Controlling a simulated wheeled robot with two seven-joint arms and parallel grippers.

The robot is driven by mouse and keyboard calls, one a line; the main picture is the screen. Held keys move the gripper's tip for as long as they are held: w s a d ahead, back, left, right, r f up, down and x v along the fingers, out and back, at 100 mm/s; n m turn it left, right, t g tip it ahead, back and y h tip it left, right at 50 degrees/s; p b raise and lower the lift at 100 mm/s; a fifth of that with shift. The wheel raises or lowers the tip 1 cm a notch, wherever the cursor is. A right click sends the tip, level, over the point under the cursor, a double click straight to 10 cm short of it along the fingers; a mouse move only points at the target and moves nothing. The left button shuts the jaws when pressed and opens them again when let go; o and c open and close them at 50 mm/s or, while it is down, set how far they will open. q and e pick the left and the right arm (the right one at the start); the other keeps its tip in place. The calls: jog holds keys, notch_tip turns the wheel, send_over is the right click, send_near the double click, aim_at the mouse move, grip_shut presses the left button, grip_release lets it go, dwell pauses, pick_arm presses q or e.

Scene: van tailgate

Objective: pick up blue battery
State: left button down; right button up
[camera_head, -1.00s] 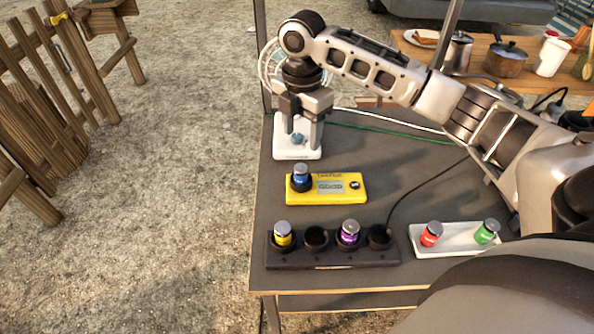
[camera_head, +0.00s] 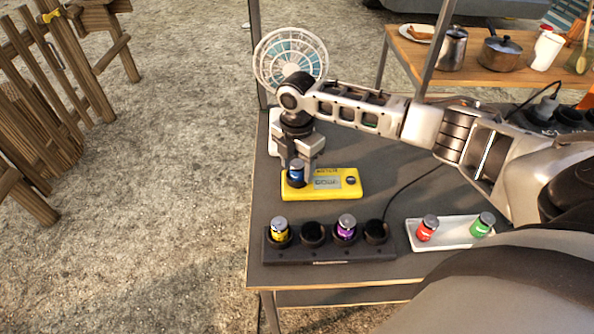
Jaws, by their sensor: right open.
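The blue battery (camera_head: 297,171) stands upright in the dark socket at the left end of the yellow meter (camera_head: 335,184). The meter lies on the grey table and its small screen shows dark characters too small to read surely. My right gripper (camera_head: 298,163) points down right at the battery, its fingers open and near the battery's top. I cannot tell whether the fingers touch it. My left gripper is not in view.
A black charger (camera_head: 330,254) holds a yellow battery (camera_head: 279,229) and a purple battery (camera_head: 346,226), with two empty sockets. A white tray (camera_head: 455,243) holds a red battery (camera_head: 427,228) and a green battery (camera_head: 482,224). A fan (camera_head: 291,58) stands behind my gripper.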

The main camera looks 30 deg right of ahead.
grip_shut()
jog(key=shift+r, duration=0.1)
